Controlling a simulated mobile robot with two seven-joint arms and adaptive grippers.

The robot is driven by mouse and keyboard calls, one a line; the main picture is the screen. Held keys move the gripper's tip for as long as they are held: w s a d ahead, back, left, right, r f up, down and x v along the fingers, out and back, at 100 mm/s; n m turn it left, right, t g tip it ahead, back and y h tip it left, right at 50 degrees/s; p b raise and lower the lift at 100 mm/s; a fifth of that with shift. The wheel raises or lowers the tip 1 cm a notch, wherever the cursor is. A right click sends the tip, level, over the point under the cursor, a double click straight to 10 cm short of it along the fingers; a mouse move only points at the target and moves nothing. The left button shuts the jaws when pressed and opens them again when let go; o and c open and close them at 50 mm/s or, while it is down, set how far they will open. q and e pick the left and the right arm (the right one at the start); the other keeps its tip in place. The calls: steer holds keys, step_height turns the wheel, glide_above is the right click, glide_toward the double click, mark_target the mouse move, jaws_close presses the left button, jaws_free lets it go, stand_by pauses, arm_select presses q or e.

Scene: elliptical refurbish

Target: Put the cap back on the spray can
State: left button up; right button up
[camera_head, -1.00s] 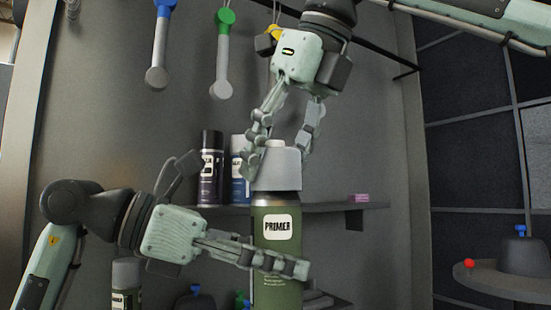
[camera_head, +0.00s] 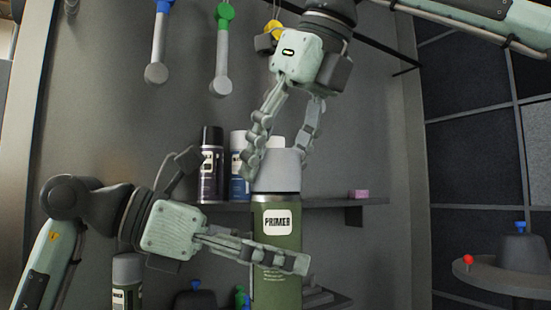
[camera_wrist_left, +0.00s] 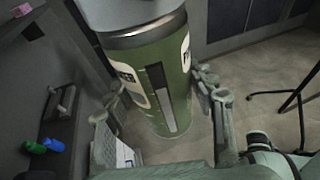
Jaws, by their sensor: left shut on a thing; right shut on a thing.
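The green spray can (camera_head: 277,250), labelled PRIMER, stands upright in my left gripper (camera_head: 290,263). One finger crosses the front of the can below the label; the other is hidden behind it. The left wrist view shows the can (camera_wrist_left: 165,75) between both fingers. A grey cap (camera_head: 279,172) sits at the top of the can, above a silver rim, and looks in line with it. My right gripper (camera_head: 279,160) reaches down from above and is shut on the cap, a finger on either side. I cannot tell whether the cap is fully seated.
Behind, a shelf (camera_head: 335,205) bears a dark can (camera_head: 211,170), a white-and-blue can (camera_head: 239,170) and a pink block (camera_head: 359,194). Another capped can (camera_head: 127,280) stands lower left. A round grey table (camera_head: 505,280) is at the right.

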arm_select(q)
steer(key=shift+r, duration=0.1)
arm_select(e)
steer(key=shift+f, duration=0.3)
steer(key=o, duration=1.3)
steer(key=shift+v, duration=3.5)
